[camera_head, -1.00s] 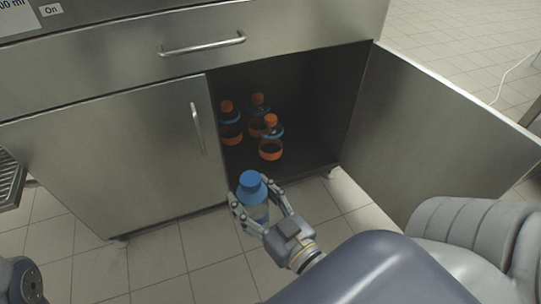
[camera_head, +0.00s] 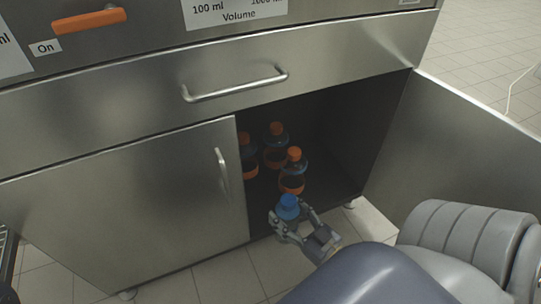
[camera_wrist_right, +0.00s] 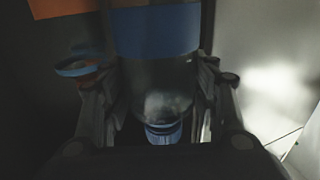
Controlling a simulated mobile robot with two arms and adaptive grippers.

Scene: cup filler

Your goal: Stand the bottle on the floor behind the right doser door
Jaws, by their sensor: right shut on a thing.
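My right gripper (camera_head: 291,218) is shut on a bottle with a blue cap (camera_head: 288,206), at the front edge of the open right compartment. The bottle looks roughly upright; its lower part is hidden in the head view. In the right wrist view the clear bottle (camera_wrist_right: 160,85) sits between the fingers, with a blue band and its blue cap showing. The right doser door (camera_head: 455,145) stands wide open to the right. The compartment floor (camera_head: 328,188) is dark. My left gripper is not in view.
Several orange-capped bottles with orange bands stand inside; the nearest (camera_head: 292,172) is just behind the held bottle. The floor to their right looks free. The left door (camera_head: 130,205) is shut. A drawer with a bar handle (camera_head: 235,84) is above the opening.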

